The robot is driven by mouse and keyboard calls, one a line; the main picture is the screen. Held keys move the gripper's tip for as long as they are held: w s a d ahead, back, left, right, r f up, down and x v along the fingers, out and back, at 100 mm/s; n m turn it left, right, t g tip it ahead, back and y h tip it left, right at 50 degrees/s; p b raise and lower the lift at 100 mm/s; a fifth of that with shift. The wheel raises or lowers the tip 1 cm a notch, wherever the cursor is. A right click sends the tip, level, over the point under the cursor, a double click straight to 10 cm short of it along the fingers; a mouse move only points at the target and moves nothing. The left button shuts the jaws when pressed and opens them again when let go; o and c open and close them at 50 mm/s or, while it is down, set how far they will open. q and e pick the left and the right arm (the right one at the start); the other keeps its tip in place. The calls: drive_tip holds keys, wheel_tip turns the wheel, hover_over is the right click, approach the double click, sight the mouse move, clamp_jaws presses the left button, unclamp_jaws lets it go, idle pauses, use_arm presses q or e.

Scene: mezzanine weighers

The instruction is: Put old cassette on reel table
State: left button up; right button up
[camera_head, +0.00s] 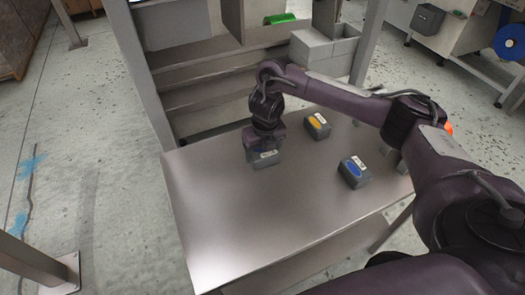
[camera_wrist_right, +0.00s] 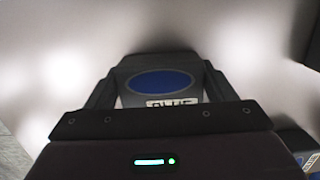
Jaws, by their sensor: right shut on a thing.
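My right gripper (camera_head: 265,143) points down over the left half of a bare metal table (camera_head: 215,215). It is shut on a dark grey cassette (camera_head: 264,158), a small box with a white label. In the right wrist view the held cassette (camera_wrist_right: 160,84) shows a blue oval and a white label with dark lettering between the fingers. I cannot tell whether its underside touches the table. Which cassette is the old one, and whether this is the reel table, is not marked. My left gripper is out of view.
A grey cassette with a yellow oval (camera_head: 316,126) and one with a blue oval (camera_head: 353,172) stand to the right on the table. Grey bins (camera_head: 322,50) sit on the shelf behind. The table's front left is clear. A blue reel (camera_head: 510,41) is far right.

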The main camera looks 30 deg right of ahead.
drive_tip(key=shift+f, duration=0.1)
drive_tip(key=o, duration=1)
drive_tip(key=shift+o, duration=0.2)
drive_tip(key=shift+r, duration=0.35)
wheel_tip(320, 180, up, 12)
drive_tip(key=s+p, duration=0.1)
drive_tip(key=p, duration=0.2)
drive_tip(key=shift+s+f+p, duration=0.2)
drive_tip(key=shift+s+p, duration=0.05)
drive_tip(key=shift+p, duration=0.15)
